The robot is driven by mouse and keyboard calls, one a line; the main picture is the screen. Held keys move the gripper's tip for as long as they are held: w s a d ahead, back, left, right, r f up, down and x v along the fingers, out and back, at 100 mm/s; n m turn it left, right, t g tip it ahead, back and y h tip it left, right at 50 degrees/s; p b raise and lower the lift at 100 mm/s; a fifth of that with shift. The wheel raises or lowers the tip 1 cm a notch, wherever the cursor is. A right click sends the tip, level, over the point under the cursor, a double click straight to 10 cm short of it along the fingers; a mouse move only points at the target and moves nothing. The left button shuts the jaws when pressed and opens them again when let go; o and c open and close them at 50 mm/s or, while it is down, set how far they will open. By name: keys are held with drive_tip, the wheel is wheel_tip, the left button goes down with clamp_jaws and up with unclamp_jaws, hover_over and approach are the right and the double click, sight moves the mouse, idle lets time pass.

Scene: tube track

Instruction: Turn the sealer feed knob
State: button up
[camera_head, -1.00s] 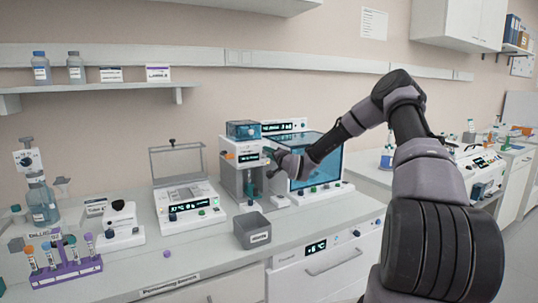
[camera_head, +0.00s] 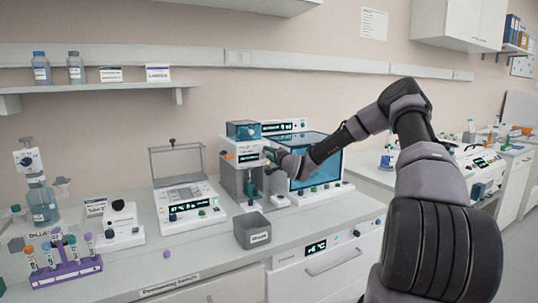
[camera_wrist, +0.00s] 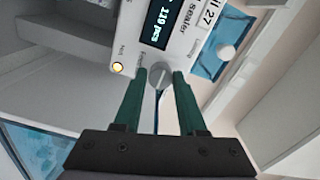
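The sealer (camera_head: 231,175) is a white and grey unit with a blue top and a lit display, on the bench in the head view. The round grey feed knob (camera_wrist: 159,76) sits at the panel's lower edge. My gripper (camera_wrist: 160,75) has its two green fingers on either side of the knob, with a thin gap seeming to show at each side. In the head view my gripper (camera_head: 270,158) is at the sealer's right side, and the knob is hidden there.
A blue-windowed cabinet (camera_head: 322,165) stands close to the right of the sealer and my wrist. A grey bin (camera_head: 252,231) is in front, and a balance with a lidded shield (camera_head: 178,160) is to the left.

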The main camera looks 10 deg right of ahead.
drive_tip(key=shift+o, duration=1.2)
drive_tip(key=v, duration=1)
drive_tip(key=shift+s, duration=0.4)
drive_tip(key=shift+d, duration=0.15)
